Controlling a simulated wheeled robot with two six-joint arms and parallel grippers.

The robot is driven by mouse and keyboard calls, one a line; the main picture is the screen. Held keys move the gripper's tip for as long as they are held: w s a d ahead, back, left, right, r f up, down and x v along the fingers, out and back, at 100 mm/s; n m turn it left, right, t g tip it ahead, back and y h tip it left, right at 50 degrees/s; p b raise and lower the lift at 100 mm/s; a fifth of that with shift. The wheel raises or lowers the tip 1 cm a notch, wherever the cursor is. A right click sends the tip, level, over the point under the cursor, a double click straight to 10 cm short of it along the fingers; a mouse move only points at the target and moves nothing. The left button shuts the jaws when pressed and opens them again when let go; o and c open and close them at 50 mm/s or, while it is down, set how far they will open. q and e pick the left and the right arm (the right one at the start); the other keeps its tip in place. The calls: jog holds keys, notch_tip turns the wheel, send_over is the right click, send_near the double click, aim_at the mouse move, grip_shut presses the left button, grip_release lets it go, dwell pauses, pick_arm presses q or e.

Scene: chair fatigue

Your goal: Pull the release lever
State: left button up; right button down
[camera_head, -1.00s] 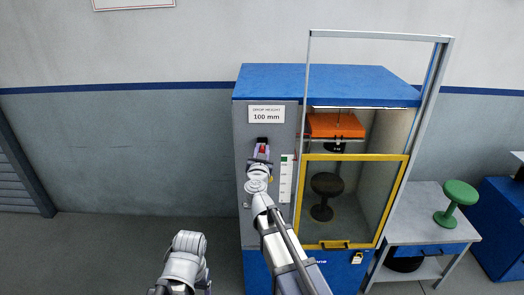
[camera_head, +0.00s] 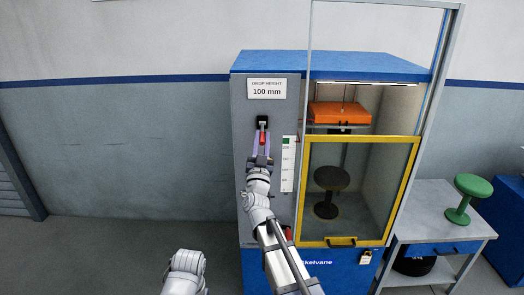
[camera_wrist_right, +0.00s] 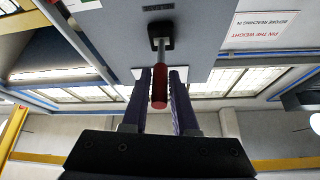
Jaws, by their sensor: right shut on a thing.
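The release lever (camera_head: 263,138) has a red grip and hangs from a black mount on the grey panel of the test cabinet, below the "DROP HEIGHT 100 mm" sign. My right gripper (camera_head: 262,142) is shut on the red grip. In the right wrist view, the lever (camera_wrist_right: 159,86) shows a metal shaft running from the dark mount to the red grip, between the two purple fingers of my right gripper (camera_wrist_right: 160,80). Of my left arm only a white link shows at the bottom of the head view; its gripper is out of frame.
The orange weight (camera_head: 338,114) hangs up inside the cabinet, above a dark stool (camera_head: 328,192). The yellow-framed guard (camera_head: 410,190) covers the lower chamber opening. A green stool (camera_head: 466,197) stands on a side table (camera_head: 425,203) at right. The floor at left is clear.

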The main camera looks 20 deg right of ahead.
jog(key=f+b, duration=0.1)
jog(key=t+h+b, duration=0.1)
jog(key=b, duration=0.1)
jog(key=shift+w+f, duration=0.25)
jog(key=shift+f, duration=0.1)
pick_arm(q)
notch_tip(320, 180, down, 5)
jog(key=shift+f+b, duration=0.1)
jog(key=shift+b, duration=0.3)
pick_arm(e)
jog(key=shift+t, duration=0.4)
jog(key=c, duration=0.7)
grip_release()
jog(key=shift+d, duration=0.1)
pick_arm(q)
notch_tip(320, 180, down, 5)
jog(key=b, duration=0.5)
pick_arm(e)
jog(key=v, duration=0.8)
